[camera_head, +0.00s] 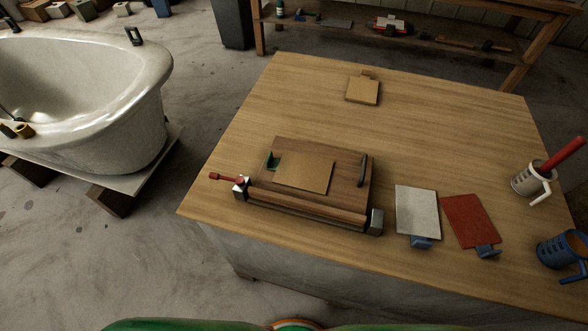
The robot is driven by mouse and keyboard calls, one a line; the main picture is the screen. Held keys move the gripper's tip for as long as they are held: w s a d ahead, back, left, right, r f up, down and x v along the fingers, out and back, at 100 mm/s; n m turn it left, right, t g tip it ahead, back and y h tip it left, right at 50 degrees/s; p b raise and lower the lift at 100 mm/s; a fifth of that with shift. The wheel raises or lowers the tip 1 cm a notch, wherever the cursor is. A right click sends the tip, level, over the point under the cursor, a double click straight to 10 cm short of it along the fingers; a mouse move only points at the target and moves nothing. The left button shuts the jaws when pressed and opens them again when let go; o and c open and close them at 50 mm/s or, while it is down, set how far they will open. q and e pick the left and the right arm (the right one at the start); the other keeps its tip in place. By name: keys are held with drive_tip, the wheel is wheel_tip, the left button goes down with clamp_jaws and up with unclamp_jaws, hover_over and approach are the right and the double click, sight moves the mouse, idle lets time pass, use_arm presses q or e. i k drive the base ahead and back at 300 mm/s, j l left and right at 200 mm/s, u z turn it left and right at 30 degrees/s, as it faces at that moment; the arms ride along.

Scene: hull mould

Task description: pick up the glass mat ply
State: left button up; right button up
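A pale grey-white sheet (417,210), which looks like the glass mat ply, lies flat on the wooden table (440,120) at the right of the clamped board. A small blue-grey piece (421,242) sits at its near edge. A red sheet (470,220) with a similar blue piece (487,251) lies just to its right, a small gap apart. Neither of my grippers shows in the head view, so nothing is seen touching the pale sheet.
A wooden board (346,190) with a tan sheet (304,172) and a red-handled clamp (222,178) lies at the table's left. A tan block (362,91) lies at the back. The table's back right is clear.

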sight(417, 216)
drive_tip(key=z, duration=1.25)
